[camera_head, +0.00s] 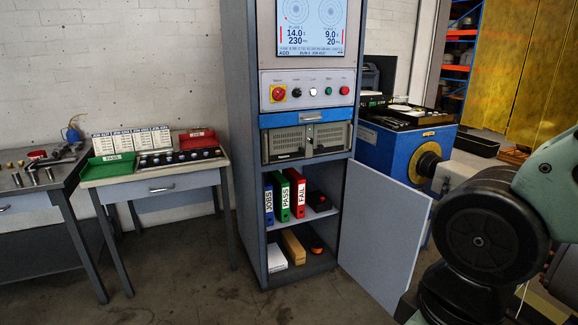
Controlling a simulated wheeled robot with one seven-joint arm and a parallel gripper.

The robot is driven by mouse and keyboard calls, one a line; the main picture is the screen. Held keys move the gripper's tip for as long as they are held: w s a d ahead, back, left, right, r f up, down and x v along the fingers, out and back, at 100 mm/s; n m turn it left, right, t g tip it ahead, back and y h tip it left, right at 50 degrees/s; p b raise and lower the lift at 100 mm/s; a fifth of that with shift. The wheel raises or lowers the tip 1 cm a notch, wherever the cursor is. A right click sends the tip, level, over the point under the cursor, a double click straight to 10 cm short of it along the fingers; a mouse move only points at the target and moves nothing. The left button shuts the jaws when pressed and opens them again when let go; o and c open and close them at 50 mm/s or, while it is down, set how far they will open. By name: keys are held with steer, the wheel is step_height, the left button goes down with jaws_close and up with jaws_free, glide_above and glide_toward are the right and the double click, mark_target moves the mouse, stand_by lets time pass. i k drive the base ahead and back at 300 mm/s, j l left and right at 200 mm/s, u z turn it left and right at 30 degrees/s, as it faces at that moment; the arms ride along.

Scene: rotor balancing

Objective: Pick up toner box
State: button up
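An open cabinet (246,180) stands in the middle of the view. On its bottom shelf, a white item (277,260) lies at the left, a tan box (293,247) stands beside it, and a black and orange object (312,240) sits to the right. No label reading toner is legible, so I cannot tell for sure which is the toner box; the tan one is box-shaped. My arm shows at the right, but my gripper is outside the view.
The cabinet door (388,235) hangs open to the right, between the shelves and my arm. Blue, green and red binders stand on the upper shelf. A side table (153,187) with trays stands left. A blue machine (395,150) stands behind the door. The floor in front is clear.

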mark_target(295, 252)
steer(key=i+u, duration=0.15)
steer(key=i, duration=0.45)
steer(key=i+l+u, duration=0.15)
steer(key=i, duration=0.45)
steer(key=i+j+z, duration=0.25)
steer(key=i+j, duration=0.2)
steer(key=i+j+z, duration=0.2)
steer(key=i+j, duration=0.4)
steer(key=i+j+z, duration=0.25)
steer(key=i+j, duration=0.25)
steer(key=j, duration=0.2)
